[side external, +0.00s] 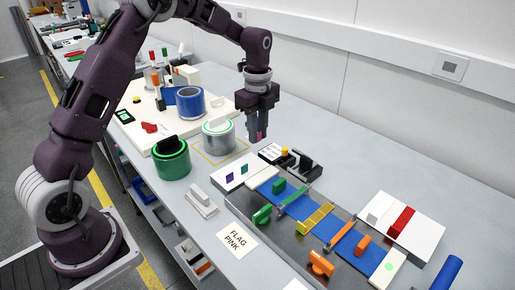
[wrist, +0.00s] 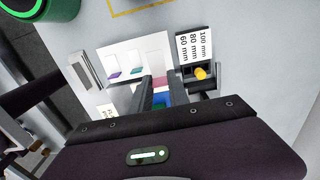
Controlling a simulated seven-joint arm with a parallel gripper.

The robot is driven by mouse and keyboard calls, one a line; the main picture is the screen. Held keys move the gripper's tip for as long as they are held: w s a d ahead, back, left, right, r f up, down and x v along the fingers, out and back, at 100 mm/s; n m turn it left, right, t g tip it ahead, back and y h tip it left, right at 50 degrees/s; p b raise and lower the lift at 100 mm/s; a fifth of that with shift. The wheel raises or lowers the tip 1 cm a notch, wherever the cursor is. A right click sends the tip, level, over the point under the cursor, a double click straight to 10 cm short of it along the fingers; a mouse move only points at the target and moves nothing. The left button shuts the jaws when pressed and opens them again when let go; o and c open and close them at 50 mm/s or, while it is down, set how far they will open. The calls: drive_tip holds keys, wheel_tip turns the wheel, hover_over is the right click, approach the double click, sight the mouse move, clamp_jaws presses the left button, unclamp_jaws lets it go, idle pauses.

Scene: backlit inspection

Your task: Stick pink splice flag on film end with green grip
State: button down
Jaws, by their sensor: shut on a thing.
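My gripper (side external: 258,135) is shut on a small pink flag, which shows between the fingertips in the wrist view (wrist: 160,82). The gripper is in the air behind the white flag board (side external: 236,173). The board carries a purple flag (side external: 229,178) and a teal flag (side external: 243,169). The blue film (side external: 297,208) lies on the grey bench plate. The green grip (side external: 279,186) stands on the film's end near the board. An orange grip (side external: 362,243) stands at the other end. In the wrist view the fingers partly hide the film (wrist: 160,98).
A green knob (side external: 262,215) and an orange knob (side external: 320,262) sit along the plate's front. A card (side external: 237,238) reads "FLAG PINK". A black device with a yellow button (side external: 285,152) stands close to the gripper. Green-rimmed cans (side external: 172,162) stand left. The back right table is clear.

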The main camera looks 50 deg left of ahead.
drive_tip(key=d+r+n, duration=0.1)
drive_tip(key=d+r, duration=0.1)
drive_tip(key=n, duration=1.7)
hover_over(317, 200)
wheel_tip(317, 200, down, 2)
drive_tip(key=shift+f, duration=2.95)
drive_tip(key=shift+f, duration=0.2)
drive_tip(key=shift+f, duration=1)
